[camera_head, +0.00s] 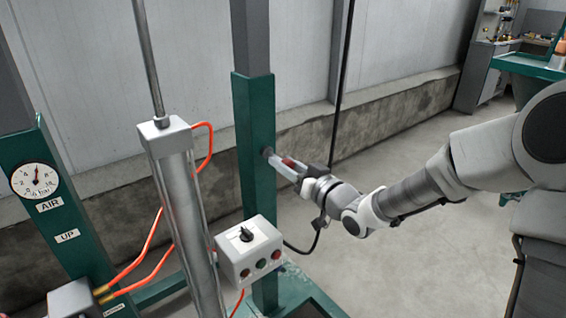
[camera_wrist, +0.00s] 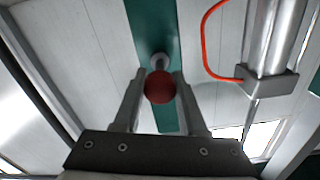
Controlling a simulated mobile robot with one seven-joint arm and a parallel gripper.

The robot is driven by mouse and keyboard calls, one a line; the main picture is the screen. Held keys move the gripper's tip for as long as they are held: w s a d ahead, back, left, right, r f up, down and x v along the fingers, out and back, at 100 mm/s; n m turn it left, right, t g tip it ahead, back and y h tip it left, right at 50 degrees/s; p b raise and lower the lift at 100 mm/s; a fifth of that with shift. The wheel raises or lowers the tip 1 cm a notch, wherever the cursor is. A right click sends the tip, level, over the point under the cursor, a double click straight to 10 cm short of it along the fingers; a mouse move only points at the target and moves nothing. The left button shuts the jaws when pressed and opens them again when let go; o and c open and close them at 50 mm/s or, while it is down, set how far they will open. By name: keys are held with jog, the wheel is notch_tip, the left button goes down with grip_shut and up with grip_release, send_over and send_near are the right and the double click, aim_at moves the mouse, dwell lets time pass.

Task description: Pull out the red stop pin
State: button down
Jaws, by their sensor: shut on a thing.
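The red stop pin (camera_head: 288,162) shows as a bit of red between the fingers of my gripper (camera_head: 282,164) at the right side of the green post (camera_head: 254,140). In the wrist view its round red knob (camera_wrist: 160,87) sits between the two fingers of my gripper (camera_wrist: 160,88), which are shut on it. Beyond the knob a grey metal collar (camera_wrist: 159,61) shows at the green post (camera_wrist: 148,22). The knob hides most of the pin's shaft, so I cannot tell how deep it sits.
A metal cylinder (camera_head: 187,215) with orange hoses stands left of the post. A control box (camera_head: 248,252) with a knob and buttons is in front of the post. A pressure gauge (camera_head: 35,181) is at far left. The floor (camera_head: 400,260) below my arm is clear.

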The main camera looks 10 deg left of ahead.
jog(key=shift+c, duration=2.3)
grip_release()
jog(key=shift+s+d, duration=0.1)
jog(key=shift+d, duration=0.05)
jog(key=p+v, duration=0.4)
jog(key=v, duration=1.3)
jog(key=shift+s+d, duration=0.15)
jog(key=shift+s, duration=0.05)
